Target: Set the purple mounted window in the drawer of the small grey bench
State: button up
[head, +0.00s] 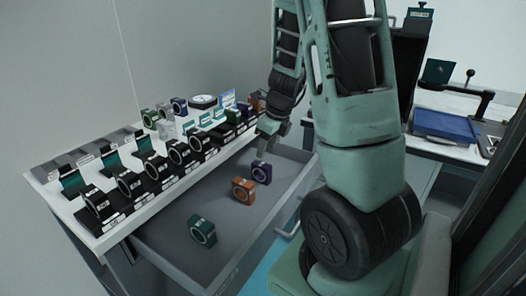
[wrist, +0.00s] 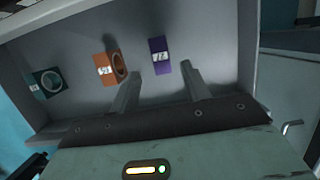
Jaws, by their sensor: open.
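The purple mounted window (head: 261,172) stands in the open drawer (head: 177,250) of the small grey bench, at the drawer's far end. It also shows in the wrist view (wrist: 159,57), with a white label on its top. My gripper (head: 268,139) is over the far end of the drawer. In the wrist view its two fingers (wrist: 160,80) are apart, with the purple window just beyond the tips and between their lines. Nothing is held between the fingers.
An orange mounted piece (head: 243,190) stands close beside the purple one, and a teal one (head: 202,230) stands nearer the drawer's front left. The bench top (head: 47,177) is crowded with several black mounts. A blue tray (head: 446,124) lies on another table at right.

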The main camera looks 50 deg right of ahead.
jog(key=shift+v, duration=0.9)
jog(key=w+a+r+n+g+y, duration=0.1)
jog(key=a+r+n+g+y, duration=0.1)
jog(key=a+n, duration=2.15)
jog(key=s+a+r+n+g+h, duration=0.1)
jog(key=s+a+r+n, duration=0.1)
jog(key=s+a+n, duration=1.3)
jog(key=a+n, duration=0.3)
jog(key=n, duration=0.1)
jog(key=shift+a+h, duration=0.25)
jog(key=shift+h, duration=0.05)
jog(key=shift+n, duration=0.25)
